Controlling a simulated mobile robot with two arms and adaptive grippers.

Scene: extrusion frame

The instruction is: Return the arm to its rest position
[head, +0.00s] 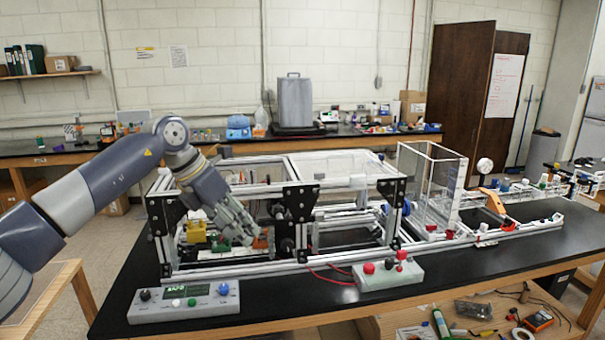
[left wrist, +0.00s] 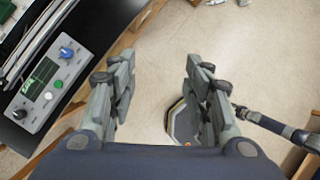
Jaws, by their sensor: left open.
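My left arm (head: 110,172) comes in from the left in the head view, bends at a raised joint and points down. Its gripper (head: 240,228) is in front of the left part of the aluminium extrusion frame (head: 240,187). From the head view I cannot tell whether it touches the frame. In the left wrist view the gripper (left wrist: 158,64) has its two fingers wide apart. Only bare floor shows between the fingertips, and nothing is held. My right gripper does not show in the head view.
A control box (head: 184,302) with knobs and a display stands on the black bench (head: 485,262) at front left. A box with red buttons (head: 388,272) stands to its right. A clear panel enclosure (head: 430,187) rises at the frame's right. Floor (left wrist: 230,50) lies below the gripper.

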